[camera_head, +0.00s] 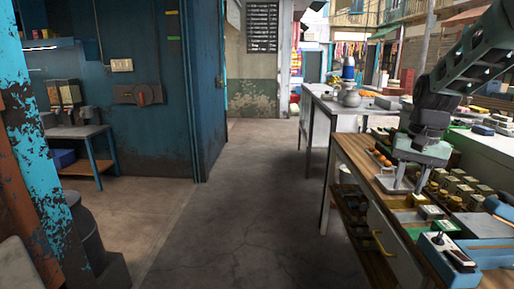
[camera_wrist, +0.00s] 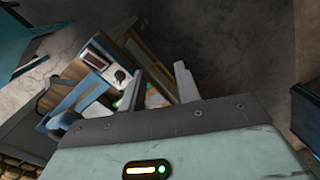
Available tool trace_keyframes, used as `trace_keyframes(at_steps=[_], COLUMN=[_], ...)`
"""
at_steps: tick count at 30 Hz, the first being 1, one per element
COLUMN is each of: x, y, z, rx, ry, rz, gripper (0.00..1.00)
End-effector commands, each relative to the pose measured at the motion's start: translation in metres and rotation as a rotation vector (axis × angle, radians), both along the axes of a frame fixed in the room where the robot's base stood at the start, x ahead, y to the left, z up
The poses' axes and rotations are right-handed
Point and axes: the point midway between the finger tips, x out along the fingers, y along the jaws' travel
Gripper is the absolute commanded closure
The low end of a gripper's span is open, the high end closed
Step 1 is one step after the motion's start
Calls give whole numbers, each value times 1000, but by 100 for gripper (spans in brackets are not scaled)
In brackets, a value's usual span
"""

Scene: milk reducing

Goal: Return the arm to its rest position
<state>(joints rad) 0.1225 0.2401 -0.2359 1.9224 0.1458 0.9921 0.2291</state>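My arm reaches in from the upper right in the head view. My gripper (camera_head: 400,184) points down over the near part of the wooden counter (camera_head: 352,150). Its two fingers stand apart with nothing visible between them. In the wrist view the gripper (camera_wrist: 158,82) also shows two separate fingers, with a blue and white device and the dark floor beyond them. I cannot tell the exact height of the fingertips above the counter.
Small jars and boxes (camera_head: 461,187) crowd the counter right of my gripper. A control box (camera_head: 445,250) sits at its near end. Orange items (camera_head: 380,157) lie left of the gripper. A grey table (camera_head: 318,100) stands behind. The concrete floor (camera_head: 235,215) is clear.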

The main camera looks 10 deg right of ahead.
Motion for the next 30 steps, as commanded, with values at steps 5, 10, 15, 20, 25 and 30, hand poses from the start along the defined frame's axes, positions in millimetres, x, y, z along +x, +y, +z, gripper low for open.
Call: trace_keyframes(at_steps=[5, 10, 15, 20, 25, 30], x=[-30, -99, -180, -229, -242, -241], y=[133, 234, 290, 305, 307, 307], z=[-14, -29, -46, -58, -62, -61], rx=[32, 35, 12, -14, -23, -22], ry=[-19, -33, -47, -55, -60, -59], rz=[372, 745, 1088, 1284, 1340, 1337], gripper=[67, 67, 67, 67, 67, 67])
